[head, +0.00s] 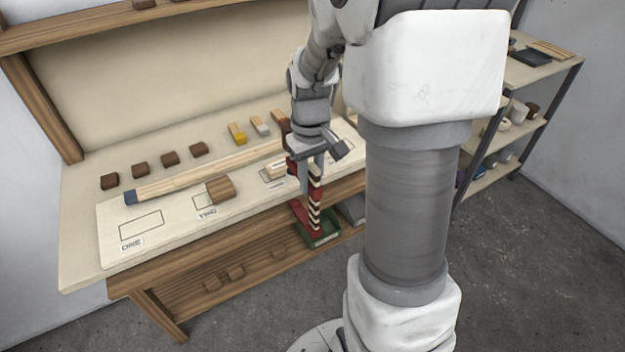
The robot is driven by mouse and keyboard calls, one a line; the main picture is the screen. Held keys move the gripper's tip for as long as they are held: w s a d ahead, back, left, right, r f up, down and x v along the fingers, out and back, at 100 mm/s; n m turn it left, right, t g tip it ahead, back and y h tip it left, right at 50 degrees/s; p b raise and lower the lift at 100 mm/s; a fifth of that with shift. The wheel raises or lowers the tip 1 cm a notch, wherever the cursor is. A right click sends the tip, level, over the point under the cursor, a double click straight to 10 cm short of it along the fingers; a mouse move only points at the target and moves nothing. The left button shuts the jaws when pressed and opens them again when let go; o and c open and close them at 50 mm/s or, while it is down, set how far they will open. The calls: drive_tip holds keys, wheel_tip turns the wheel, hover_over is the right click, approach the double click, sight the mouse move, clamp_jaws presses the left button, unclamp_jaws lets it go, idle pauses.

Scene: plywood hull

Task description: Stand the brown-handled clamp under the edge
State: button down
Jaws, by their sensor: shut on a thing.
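My gripper (311,172) points down at the front edge of the bench, right of the picture's middle line of outlines. It is shut on a clamp with red jaws and a black-and-cream striped bar (314,208). The clamp hangs upright, with its upper red part beside my fingers and its lower red jaw (301,215) below the board's front edge (255,222). I cannot make out the clamp's handle or its colour.
A long wooden strip (205,172) lies on the board, with a brown block (221,189) by outline TWO. Several dark blocks (169,158) and yellow- and grey-ended pieces (237,132) stand behind. A green box (322,238) is below the clamp. A shelf rack (515,120) stands right.

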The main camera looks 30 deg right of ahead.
drive_tip(key=shift+w+p, duration=0.35)
drive_tip(key=shift+w, duration=1.65)
drive_tip(key=shift+w+a+p, duration=0.15)
drive_tip(key=shift+w+p, duration=0.5)
drive_tip(key=shift+w, duration=1.7)
drive_tip(key=c, duration=0.6)
unclamp_jaws()
wheel_tip(320, 180, up, 18)
drive_tip(key=shift+f+p, duration=0.25)
drive_tip(key=shift+p, duration=0.7)
